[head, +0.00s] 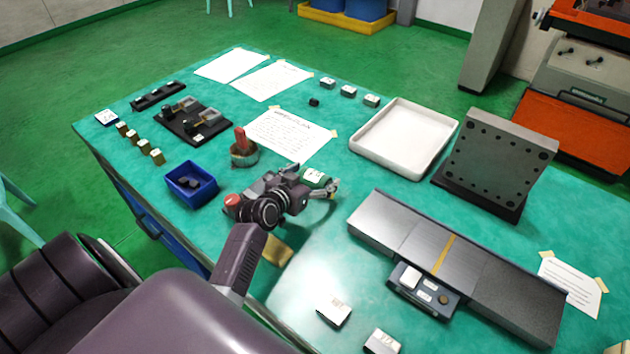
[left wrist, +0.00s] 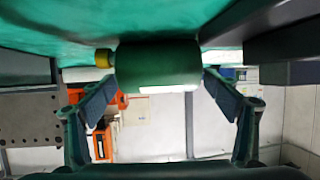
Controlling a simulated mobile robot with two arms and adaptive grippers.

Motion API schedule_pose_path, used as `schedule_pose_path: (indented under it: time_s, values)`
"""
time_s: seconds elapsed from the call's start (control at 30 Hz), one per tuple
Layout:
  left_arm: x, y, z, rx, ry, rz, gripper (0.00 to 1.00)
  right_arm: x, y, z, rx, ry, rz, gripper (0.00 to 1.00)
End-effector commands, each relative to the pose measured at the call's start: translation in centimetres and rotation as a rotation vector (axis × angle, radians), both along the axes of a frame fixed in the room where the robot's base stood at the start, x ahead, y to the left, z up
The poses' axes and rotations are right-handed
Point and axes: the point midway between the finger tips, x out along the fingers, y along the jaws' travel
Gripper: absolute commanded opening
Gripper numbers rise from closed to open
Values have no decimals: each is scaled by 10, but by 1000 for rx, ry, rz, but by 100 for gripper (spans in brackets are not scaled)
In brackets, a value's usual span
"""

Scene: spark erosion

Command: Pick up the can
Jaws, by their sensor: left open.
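The green can (left wrist: 158,68) with a white label lies between the two fingers of my left gripper (left wrist: 160,95) in the left wrist view. The fingers stand apart, one on each side of it, and I cannot tell if they touch it. In the head view a green and white piece of the can (head: 316,176) shows at the fingertips of my left gripper (head: 318,186), over the teal table; the gripper hides part of it. My right gripper is not in view.
A tin with a red item (head: 243,150) and a blue bin (head: 190,184) stand left of the gripper. A white tray (head: 361,151) is behind to the right. A long grey plate (head: 375,220) lies to the right. Papers and small blocks lie around on the table (head: 225,225).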

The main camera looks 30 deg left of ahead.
Motion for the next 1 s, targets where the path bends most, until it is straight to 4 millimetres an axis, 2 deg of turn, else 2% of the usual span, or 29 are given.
schedule_pose_path:
  time_s: [0.13, 0.67, 0.87, 1.0]
  values:
    - [0, 0, 0, 0, 0, 0, 82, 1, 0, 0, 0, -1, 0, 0]
    - [0, 0, 1, 0, -2, 0, 24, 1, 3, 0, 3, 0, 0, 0]
    - [0, 0, 2, 0, -2, 0, 24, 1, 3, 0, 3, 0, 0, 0]
    - [0, 0, 10, 2, -3, -1, 24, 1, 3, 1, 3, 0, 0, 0]
